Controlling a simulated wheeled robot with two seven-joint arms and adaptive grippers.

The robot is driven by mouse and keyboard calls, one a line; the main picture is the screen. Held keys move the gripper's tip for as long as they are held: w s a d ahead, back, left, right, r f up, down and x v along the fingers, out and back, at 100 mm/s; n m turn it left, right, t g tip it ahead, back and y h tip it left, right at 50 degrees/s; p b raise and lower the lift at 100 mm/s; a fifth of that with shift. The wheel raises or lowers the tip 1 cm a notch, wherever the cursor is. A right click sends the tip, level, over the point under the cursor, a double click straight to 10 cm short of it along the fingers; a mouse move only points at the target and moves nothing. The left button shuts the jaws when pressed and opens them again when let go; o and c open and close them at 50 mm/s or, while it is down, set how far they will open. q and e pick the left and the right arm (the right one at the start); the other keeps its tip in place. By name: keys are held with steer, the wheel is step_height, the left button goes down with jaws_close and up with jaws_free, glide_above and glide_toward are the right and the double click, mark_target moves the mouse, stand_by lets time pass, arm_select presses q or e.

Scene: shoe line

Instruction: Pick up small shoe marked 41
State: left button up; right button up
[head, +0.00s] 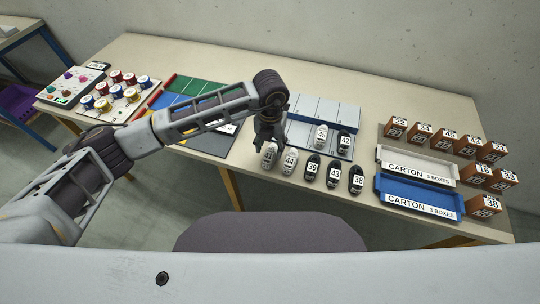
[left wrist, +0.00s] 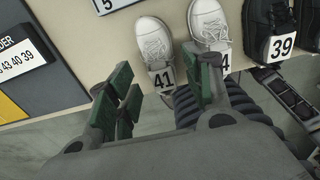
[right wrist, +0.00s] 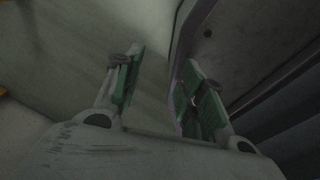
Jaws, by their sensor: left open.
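The small white shoe marked 41 (head: 269,157) stands at the left end of the front row on the table. In the left wrist view this shoe (left wrist: 151,36) shows its laces and its 41 tag. My left gripper (head: 267,138) is over it in the head view, partly hiding it. In the left wrist view my left gripper (left wrist: 168,78) is open, its fingers on either side of the tag's line, holding nothing. Whether they touch the shoe cannot be told. My right gripper (right wrist: 162,88) is open and empty, away from the shoes.
The white shoe marked 44 (head: 290,161) stands close beside shoe 41. Black shoes 39 (head: 312,167), 43 (head: 334,174) and 38 (head: 357,179) continue the row. A grey rack (head: 305,107) behind holds shoes 45 and 42. A dark board (head: 207,142) lies to the left.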

mark_target(270, 151)
arm_select(q)
step_height(270, 151, down, 3)
steer(key=shift+f+p, duration=0.3)
steer(key=shift+f, duration=0.3)
steer(key=c, duration=0.8)
arm_select(e)
steer(key=shift+s+a+r, duration=0.2)
steer(key=shift+s+r, duration=0.2)
steer(key=shift+s, duration=0.1)
